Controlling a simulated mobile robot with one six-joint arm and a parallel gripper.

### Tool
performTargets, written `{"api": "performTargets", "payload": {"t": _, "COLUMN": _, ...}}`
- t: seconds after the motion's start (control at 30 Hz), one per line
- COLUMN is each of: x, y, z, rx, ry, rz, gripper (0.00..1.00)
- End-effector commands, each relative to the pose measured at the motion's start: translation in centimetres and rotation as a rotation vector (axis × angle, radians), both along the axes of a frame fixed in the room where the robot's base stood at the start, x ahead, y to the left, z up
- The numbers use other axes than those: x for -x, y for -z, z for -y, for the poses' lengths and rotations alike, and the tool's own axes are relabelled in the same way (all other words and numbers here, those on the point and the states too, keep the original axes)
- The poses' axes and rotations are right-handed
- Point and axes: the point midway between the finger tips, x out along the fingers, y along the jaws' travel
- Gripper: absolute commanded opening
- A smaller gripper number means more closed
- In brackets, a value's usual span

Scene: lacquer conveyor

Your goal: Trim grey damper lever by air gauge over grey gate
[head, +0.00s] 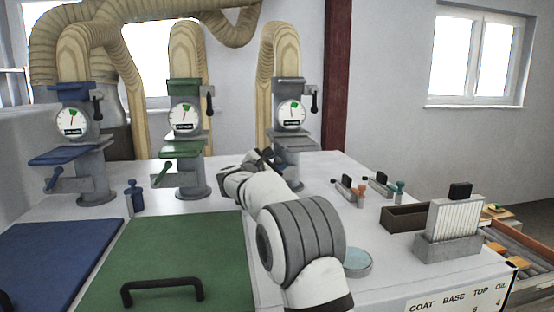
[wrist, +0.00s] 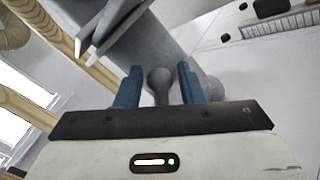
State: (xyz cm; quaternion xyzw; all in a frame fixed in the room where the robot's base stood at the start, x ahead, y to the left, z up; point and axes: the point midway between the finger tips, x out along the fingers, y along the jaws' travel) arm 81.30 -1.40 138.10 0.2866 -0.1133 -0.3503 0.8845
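The grey station's air gauge (head: 291,115) has a round white face with a green patch near the top. Its needle is too small to read surely. The grey gate (head: 295,143) is a flat plate below the gauge. The grey damper lever (wrist: 158,78), with a ball knob, shows in the wrist view. In the head view my arm hides it. My gripper (head: 264,160) is at the left side of the grey station. In the wrist view my gripper (wrist: 158,88) has its blue fingers on either side of the knob, with a narrow gap at each side.
The blue station (head: 73,120) and green station (head: 184,120) stand to the left, with green (head: 170,255) and blue (head: 50,255) panels in front. Small clamps (head: 348,190), a dark box (head: 405,217) and a ribbed rack (head: 452,220) stand to the right.

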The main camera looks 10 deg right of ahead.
Motion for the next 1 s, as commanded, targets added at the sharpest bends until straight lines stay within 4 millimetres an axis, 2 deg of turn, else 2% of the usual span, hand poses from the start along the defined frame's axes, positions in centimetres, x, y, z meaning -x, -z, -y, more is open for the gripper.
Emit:
{"api": "performTargets", "payload": {"t": 0.27, "x": -0.09, "y": 0.02, "z": 0.13, "rx": 0.000, "ry": 0.000, "rz": 0.000, "gripper": 0.33}}
{"api": "performTargets", "payload": {"t": 0.67, "x": -0.08, "y": 0.00, "z": 0.16, "rx": -0.001, "ry": 0.000, "rz": 0.001, "gripper": 0.01}}
{"api": "performTargets", "payload": {"t": 1.0, "x": -0.08, "y": 0.03, "z": 0.16, "rx": 0.004, "ry": 0.000, "rz": 0.001, "gripper": 0.00}}
